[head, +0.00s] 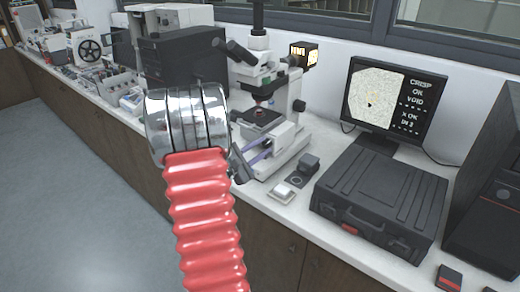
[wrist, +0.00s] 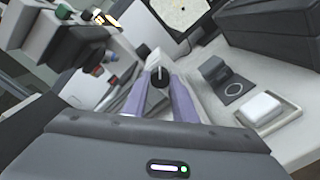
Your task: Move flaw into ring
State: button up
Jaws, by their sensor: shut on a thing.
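The monitor (head: 388,103) shows a pale, grainy round picture with a small dark mark (head: 369,104), which looks like the flaw, near its middle. I cannot make out a ring on the screen. Text beside it reads CRISP OK, VOID, X OK and a last line that looks like IN 2. The microscope (head: 262,85) stands left of the monitor. My gripper (wrist: 159,82), with purple fingers, is shut on a small dark knob (wrist: 160,77) at the microscope's stage. In the head view, my gripper (head: 262,150) is partly hidden behind my arm.
A black case (head: 385,200) lies in front of the monitor. A dark block (head: 308,163), a dark ring outline (wrist: 233,89) on the bench and a white block (wrist: 263,108) are right of my gripper. A dark computer tower (head: 495,205) stands far right.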

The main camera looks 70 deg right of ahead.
jog(key=shift+d, duration=0.1)
jog(key=o, duration=1.1)
jog(key=shift+c, duration=0.2)
jog(key=v, duration=1.4)
jog(key=shift+s, duration=0.1)
jog(key=shift+c, duration=0.4)
